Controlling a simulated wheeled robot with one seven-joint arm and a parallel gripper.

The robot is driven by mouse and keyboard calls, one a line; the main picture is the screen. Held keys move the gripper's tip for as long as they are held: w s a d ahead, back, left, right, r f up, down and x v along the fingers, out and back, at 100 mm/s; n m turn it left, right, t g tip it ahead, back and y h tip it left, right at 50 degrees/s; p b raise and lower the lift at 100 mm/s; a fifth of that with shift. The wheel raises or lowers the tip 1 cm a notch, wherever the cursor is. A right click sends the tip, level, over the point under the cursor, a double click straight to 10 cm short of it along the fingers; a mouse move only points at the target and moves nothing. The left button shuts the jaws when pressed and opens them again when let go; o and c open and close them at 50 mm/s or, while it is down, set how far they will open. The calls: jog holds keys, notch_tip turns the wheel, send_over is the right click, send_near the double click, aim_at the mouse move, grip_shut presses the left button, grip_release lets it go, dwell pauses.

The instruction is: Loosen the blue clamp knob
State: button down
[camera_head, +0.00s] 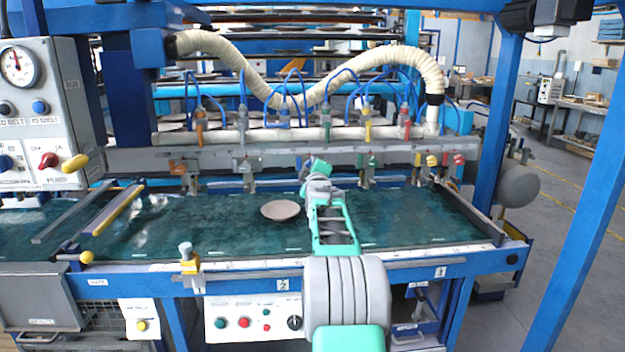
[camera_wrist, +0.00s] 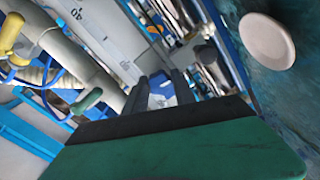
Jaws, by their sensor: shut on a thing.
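My gripper (camera_head: 316,170) reaches over the teal belt to the row of clamps on the grey rail. In the wrist view, its two dark fingers (camera_wrist: 161,88) are closed around a small pale-blue piece, which I take to be the blue clamp knob (camera_wrist: 163,94). Only a small part of the knob shows between the fingers.
A grey rail (camera_head: 220,157) carries other clamps, with a green knob (camera_head: 372,161) to the right and an orange one (camera_head: 178,168) to the left. A round plate (camera_head: 280,210) lies on the belt (camera_head: 400,222), left of my arm. A cream hose (camera_head: 225,50) hangs above.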

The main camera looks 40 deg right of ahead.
jog(key=n+b, duration=0.1)
jog(key=n, duration=0.1)
jog(key=n+b, duration=0.1)
jog(key=shift+f+n+b, duration=0.2)
jog(key=shift+n+b, duration=0.15)
jog(key=shift+n, duration=0.05)
jog(key=n+b, duration=0.2)
jog(key=n, duration=0.2)
jog(key=shift+r, duration=0.15)
jog(key=shift+n, duration=0.3)
jog(key=c, duration=1)
grip_release()
jog(key=shift+r, duration=0.1)
jog(key=shift+c, duration=0.2)
jog(key=b+v, duration=0.1)
jog(key=v, duration=0.6)
jog(key=shift+s+a, duration=0.25)
jog(key=shift+s, duration=0.1)
